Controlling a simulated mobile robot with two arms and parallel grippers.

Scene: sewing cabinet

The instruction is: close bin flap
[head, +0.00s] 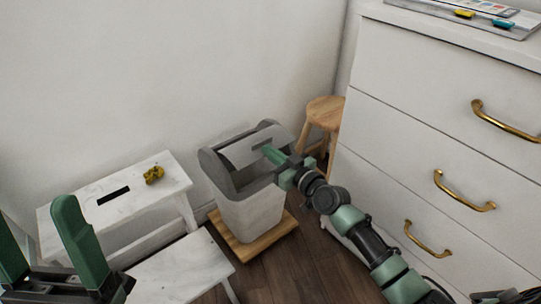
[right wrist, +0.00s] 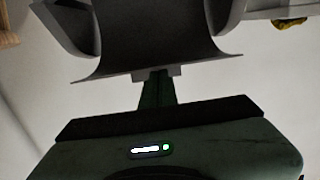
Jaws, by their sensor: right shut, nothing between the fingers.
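The bin (head: 250,212) is pale grey with a darker grey rim and stands in front of the wall. Its light grey flap (head: 243,152) is tilted up within the rim, and the curved flap (right wrist: 155,35) fills the top of the right wrist view. My right gripper (head: 268,150) is shut and empty, its green fingers at the flap. In the right wrist view the fingers (right wrist: 156,88) reach the notched flap edge and their tips are hidden behind it; contact is unclear. My left gripper (head: 33,212) is open and empty at the lower left.
The bin stands on a wooden board (head: 256,246). A white step stool (head: 130,203) with a yellow object (head: 154,175) is on the left. A wooden stool (head: 324,112) stands behind. A white drawer cabinet (head: 425,110) with brass handles is close on the right.

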